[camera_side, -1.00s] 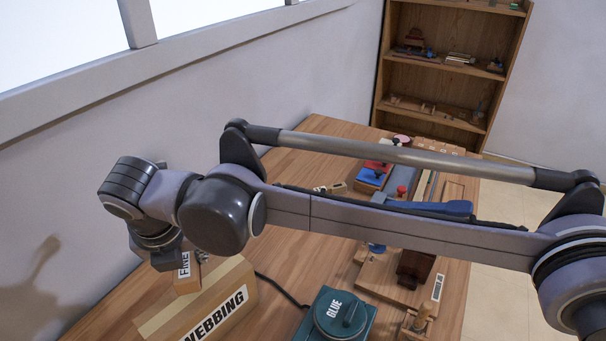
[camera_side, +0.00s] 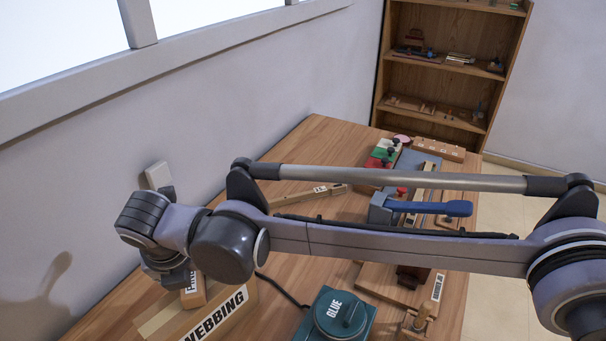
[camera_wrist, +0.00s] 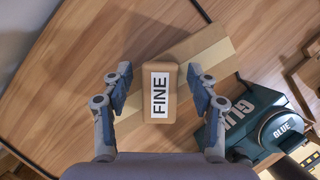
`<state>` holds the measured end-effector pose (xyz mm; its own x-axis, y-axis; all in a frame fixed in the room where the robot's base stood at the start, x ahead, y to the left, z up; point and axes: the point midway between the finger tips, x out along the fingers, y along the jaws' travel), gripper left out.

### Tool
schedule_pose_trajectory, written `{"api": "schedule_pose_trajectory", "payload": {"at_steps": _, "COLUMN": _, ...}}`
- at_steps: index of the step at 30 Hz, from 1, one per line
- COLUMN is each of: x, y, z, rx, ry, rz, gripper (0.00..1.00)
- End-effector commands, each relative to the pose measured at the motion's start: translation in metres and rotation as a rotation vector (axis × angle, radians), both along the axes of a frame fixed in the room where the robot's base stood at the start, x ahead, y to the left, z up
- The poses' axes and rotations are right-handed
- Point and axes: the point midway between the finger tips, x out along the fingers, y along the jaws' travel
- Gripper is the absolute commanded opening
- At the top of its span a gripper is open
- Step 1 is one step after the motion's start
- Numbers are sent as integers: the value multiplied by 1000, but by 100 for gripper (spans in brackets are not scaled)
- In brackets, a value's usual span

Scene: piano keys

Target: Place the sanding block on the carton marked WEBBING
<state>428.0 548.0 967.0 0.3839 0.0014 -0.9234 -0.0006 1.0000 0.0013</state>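The sanding block is a tan block with a white FINE label (camera_wrist: 159,92). It sits on the top of the cardboard carton (camera_wrist: 212,58), as far as the views show. In the side view the block (camera_side: 194,293) stands at the back left of the carton marked WEBBING (camera_side: 238,303), partly hidden by my wrist. My gripper (camera_wrist: 159,80) is open around the block in the wrist view, with a visible gap between each finger and the block. The fingertips are hidden in the side view, under my wrist.
A green GLUE pot (camera_side: 340,311) stands right of the carton, with a dark cable behind it. A blue-handled clamp tool (camera_side: 430,207), a wooden piece (camera_side: 306,196) and other tools lie farther back on the bench. The wall is close on the left.

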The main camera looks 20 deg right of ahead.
Motion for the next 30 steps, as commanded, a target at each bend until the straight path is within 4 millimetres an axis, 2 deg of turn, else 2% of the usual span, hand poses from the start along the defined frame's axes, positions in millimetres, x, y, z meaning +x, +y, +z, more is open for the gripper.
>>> {"api": "schedule_pose_trajectory", "payload": {"at_steps": 5, "x": 0, "y": 0, "z": 1, "rx": 0, "ry": 0, "rz": 0, "gripper": 59}}
{"api": "schedule_pose_trajectory", "payload": {"at_steps": 10, "x": -4, "y": 0, "z": 13, "rx": 0, "ry": 0, "rz": 1, "gripper": 59}}
{"api": "schedule_pose_trajectory", "payload": {"at_steps": 24, "x": -37, "y": 0, "z": 93, "rx": 0, "ry": 0, "rz": 1, "gripper": 59}}
{"api": "schedule_pose_trajectory", "payload": {"at_steps": 30, "x": -45, "y": 0, "z": 111, "rx": 0, "ry": 0, "rz": 0, "gripper": 59}}
